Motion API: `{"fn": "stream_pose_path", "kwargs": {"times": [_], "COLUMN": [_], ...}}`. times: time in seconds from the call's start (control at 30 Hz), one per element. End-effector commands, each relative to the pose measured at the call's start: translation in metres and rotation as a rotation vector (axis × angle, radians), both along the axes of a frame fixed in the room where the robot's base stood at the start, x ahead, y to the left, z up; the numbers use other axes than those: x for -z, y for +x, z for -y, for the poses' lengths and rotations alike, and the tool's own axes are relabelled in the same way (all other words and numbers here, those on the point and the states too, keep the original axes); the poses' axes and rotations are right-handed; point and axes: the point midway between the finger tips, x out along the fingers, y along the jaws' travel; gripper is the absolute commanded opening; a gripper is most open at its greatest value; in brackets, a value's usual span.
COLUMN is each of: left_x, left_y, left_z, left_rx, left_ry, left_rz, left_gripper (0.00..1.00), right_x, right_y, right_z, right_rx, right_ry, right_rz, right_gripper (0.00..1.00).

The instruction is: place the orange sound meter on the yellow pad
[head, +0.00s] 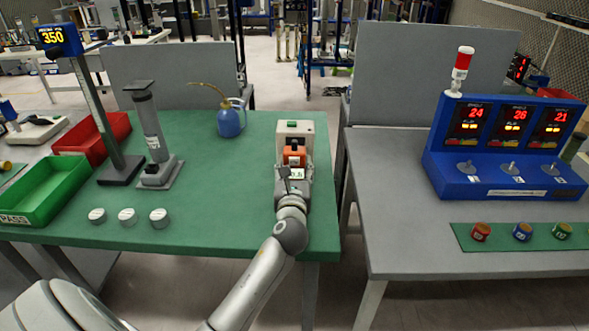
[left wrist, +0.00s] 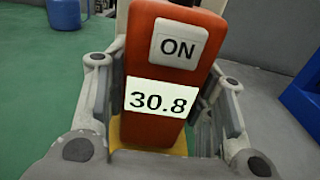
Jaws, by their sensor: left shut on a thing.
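The orange sound meter (head: 293,154) stands at the right end of the green table, in front of a pale grey device (head: 294,127) with a green mark. In the left wrist view the meter (left wrist: 168,55) fills the middle, with an "ON" label and a display reading 30.8. My left gripper (head: 292,183) is shut on the meter, a finger on either side. A bit of the yellow pad (left wrist: 180,148) shows at the meter's lower end; the rest is hidden. I cannot tell whether meter and pad touch. My right gripper is not in view.
The green table (head: 220,200) also holds a blue oil can (head: 229,120), a grey column stand (head: 152,140), white round pieces (head: 127,216), a green bin (head: 45,190) and a red bin (head: 95,140). A gap separates it from the grey table (head: 400,220) with a blue console (head: 440,165).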

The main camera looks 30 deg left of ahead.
Motion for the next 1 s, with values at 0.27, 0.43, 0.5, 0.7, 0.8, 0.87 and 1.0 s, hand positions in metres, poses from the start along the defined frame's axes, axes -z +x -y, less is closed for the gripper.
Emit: {"fn": "stream_pose_path", "kwargs": {"times": [0.27,0.43,0.5,0.7,0.8,0.87,1.0], "left_x": [0.003,0.003,0.002,0.000,0.001,0.000,0.001], "left_y": [0.000,0.000,0.000,-0.004,-0.015,-0.024,-0.049], "left_z": [0.000,0.000,0.000,0.002,0.009,0.015,0.030], "left_rx": [0.000,0.000,0.000,0.001,0.001,0.001,0.001], "left_ry": [0.001,0.001,0.001,0.000,-0.001,-0.001,0.000], "left_rz": [-0.001,-0.001,-0.001,0.000,-0.001,-0.001,-0.002], "left_gripper": [0.70,0.71,0.71,0.71,0.71,0.71,0.71], "right_x": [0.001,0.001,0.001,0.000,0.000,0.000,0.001], "right_y": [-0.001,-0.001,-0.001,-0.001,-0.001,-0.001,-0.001], "right_z": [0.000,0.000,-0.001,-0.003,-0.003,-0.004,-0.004], "right_rx": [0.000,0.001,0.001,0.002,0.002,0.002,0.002], "right_ry": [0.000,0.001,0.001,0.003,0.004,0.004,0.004], "right_rz": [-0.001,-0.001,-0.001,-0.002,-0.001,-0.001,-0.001], "right_gripper": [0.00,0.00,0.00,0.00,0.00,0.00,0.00]}}
